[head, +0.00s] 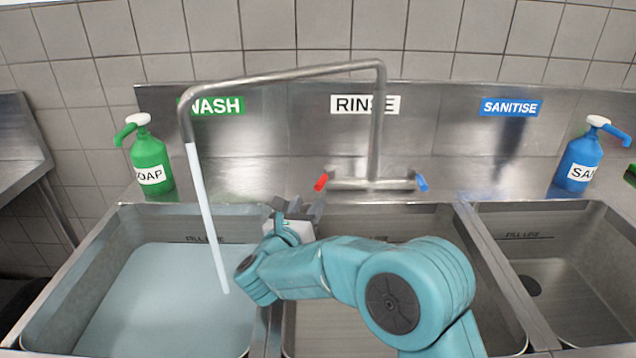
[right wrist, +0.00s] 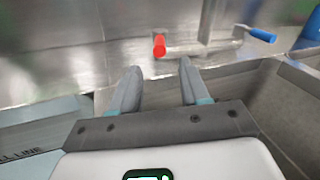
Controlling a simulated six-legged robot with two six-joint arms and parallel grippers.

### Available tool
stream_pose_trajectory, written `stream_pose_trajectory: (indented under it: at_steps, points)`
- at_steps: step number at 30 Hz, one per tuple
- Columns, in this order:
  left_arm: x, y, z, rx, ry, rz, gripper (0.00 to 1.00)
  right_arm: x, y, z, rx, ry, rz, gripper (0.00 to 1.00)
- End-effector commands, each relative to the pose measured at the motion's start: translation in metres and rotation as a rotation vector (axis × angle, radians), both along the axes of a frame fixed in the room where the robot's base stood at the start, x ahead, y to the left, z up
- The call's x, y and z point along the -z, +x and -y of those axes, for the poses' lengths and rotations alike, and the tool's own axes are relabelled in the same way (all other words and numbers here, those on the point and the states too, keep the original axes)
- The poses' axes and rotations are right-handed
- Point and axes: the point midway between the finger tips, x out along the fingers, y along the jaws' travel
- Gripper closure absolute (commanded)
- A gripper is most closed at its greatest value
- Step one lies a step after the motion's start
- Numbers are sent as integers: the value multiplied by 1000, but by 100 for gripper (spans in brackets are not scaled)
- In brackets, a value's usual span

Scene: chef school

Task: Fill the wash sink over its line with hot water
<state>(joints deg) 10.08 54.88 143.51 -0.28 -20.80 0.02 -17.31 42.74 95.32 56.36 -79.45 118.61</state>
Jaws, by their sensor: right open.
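The wash sink (head: 62,262) is at the left, with pale water (head: 150,300) in it. Its fill line mark (head: 203,239) shows on the back wall, just above the water's far edge. A stream of water (head: 207,220) runs from the spout (head: 184,120), which is swung over this sink. The red tap handle (head: 321,182) and blue tap handle (head: 421,183) sit on the faucet base. My right gripper (head: 300,208) is open and empty. In the right wrist view the red handle (right wrist: 159,45) lies just beyond the gap between its fingertips (right wrist: 157,75). My left gripper is out of view.
The rinse sink (head: 500,300) is partly hidden by my right arm. The sanitise sink (head: 600,290) at the right looks empty. A green soap bottle (head: 150,160) and a blue sanitiser bottle (head: 580,160) stand on the back ledge.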

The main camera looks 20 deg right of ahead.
Motion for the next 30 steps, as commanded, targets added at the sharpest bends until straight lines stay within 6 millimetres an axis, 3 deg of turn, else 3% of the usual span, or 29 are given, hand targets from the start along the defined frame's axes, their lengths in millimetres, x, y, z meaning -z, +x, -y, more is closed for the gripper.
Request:
stream_pose_trajectory:
  at_steps: [3,10,23,27,30]
  points:
    - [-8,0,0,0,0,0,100,-1,21,20,3,0,0,55]
    - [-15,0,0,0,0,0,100,-1,51,45,1,0,0,55]
    - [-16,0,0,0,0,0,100,0,60,53,-1,0,0,55]
    - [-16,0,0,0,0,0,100,0,60,53,-1,0,0,97]
    - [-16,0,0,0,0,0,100,0,60,53,-1,1,1,100]
